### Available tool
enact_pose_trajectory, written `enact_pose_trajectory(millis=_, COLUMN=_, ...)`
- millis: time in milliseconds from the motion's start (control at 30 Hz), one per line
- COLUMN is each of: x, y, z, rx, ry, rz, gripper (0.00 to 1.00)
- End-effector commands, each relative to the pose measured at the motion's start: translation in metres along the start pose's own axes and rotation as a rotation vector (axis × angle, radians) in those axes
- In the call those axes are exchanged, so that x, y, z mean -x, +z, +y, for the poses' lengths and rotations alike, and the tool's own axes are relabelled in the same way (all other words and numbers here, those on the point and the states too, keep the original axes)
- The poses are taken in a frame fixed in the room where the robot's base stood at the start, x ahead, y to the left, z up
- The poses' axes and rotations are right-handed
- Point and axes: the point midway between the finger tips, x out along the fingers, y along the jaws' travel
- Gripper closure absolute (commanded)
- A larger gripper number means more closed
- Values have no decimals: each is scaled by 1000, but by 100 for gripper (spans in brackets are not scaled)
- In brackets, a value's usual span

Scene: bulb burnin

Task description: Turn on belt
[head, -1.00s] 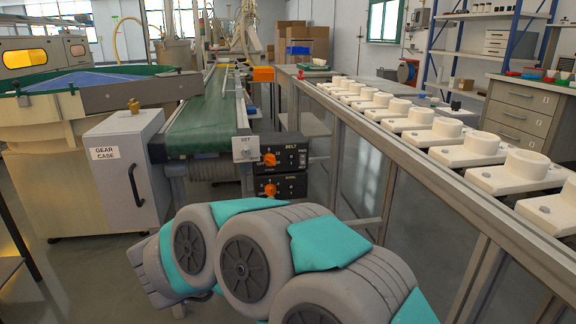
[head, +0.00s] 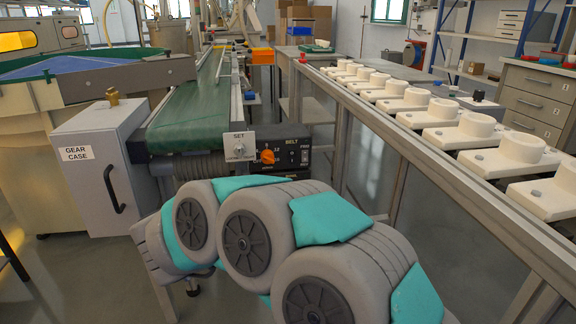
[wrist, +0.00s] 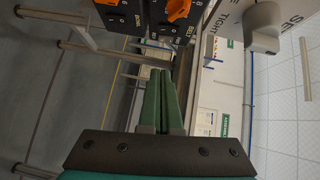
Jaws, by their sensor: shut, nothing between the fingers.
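The black BELT control box (head: 283,143) sits at the near end of the green conveyor belt (head: 190,112). It has an orange knob (head: 267,157) and a small black switch (head: 304,156) at its right. In the wrist view the upper panel, likely the BELT box (wrist: 160,27), is turned sideways at the top, with its orange knob (wrist: 177,9). My gripper (wrist: 161,73) is shut and empty, its green fingers together, apart from the panel. My arm hides my gripper in the head view.
A SET plate (head: 239,146) with a knob is left of the BELT box; the knob (wrist: 263,27) protrudes in the wrist view. A second panel (wrist: 115,14) is beside the box. The gear case (head: 97,170) stands left. A rail table (head: 400,137) with white fixtures runs along the right.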

Motion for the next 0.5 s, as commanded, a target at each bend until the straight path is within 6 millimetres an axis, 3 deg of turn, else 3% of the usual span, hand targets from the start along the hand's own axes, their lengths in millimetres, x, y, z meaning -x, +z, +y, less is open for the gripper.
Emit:
enact_pose_trajectory(millis=267, x=-17, y=-1, z=0, rx=0, ry=0, rz=4, gripper=100)
enact_pose_trajectory(millis=500, x=-59, y=-2, z=0, rx=0, ry=-1, rz=5, gripper=100)
